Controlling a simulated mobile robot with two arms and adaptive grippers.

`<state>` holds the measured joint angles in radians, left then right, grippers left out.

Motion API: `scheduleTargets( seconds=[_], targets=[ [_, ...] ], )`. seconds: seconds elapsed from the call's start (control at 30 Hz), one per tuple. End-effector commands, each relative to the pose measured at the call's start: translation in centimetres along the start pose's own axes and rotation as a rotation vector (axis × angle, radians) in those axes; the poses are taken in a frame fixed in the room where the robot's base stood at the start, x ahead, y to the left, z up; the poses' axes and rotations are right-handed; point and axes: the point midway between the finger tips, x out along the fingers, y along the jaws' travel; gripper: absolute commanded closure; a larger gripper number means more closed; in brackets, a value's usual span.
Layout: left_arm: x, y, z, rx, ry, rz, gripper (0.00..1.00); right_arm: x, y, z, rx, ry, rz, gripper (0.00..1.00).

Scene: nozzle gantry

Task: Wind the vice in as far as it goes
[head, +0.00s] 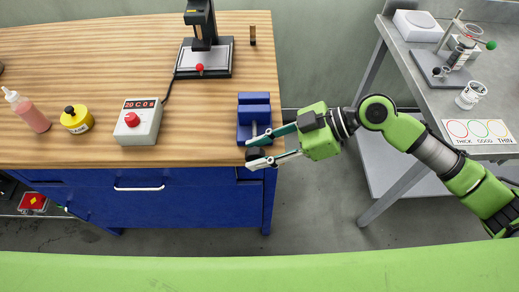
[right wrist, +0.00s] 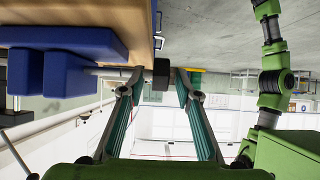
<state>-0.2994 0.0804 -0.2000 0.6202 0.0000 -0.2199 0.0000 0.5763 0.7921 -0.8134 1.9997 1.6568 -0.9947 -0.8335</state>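The blue vice (head: 254,113) is at the right front corner of the wooden bench; it also shows at the upper left of the right wrist view (right wrist: 68,74). A narrow gap shows between its two jaw blocks. A metal screw rod (right wrist: 108,72) runs from it to a dark knob (head: 254,154), which also shows in the right wrist view (right wrist: 161,72). My right gripper (head: 250,152) is open, its fingertips (right wrist: 160,76) on either side of the knob, with small gaps visible. Whether either finger touches cannot be told. My left gripper is not in view.
The bench (head: 100,60) has a drill-like press (head: 203,50), a control box (head: 140,121), a yellow pot (head: 77,119) and a pink bottle (head: 30,112). A grey side table (head: 425,75) stands at the right. Open floor lies between bench and table.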

Motion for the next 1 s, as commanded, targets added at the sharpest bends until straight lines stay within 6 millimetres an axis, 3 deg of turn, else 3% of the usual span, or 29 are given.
scheduleTargets(
  seconds=[0.17,0.7,1.0],
  targets=[
    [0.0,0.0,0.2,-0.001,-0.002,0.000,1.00,-0.9,0.0,0.1,0.002,-0.002,0.001,0.70],
    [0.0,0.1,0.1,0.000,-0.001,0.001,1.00,-10.9,0.0,0.1,0.001,-0.002,0.002,0.70],
    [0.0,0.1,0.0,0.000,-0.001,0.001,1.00,-12.1,0.0,0.0,0.000,0.000,-0.001,0.70]
  ],
)
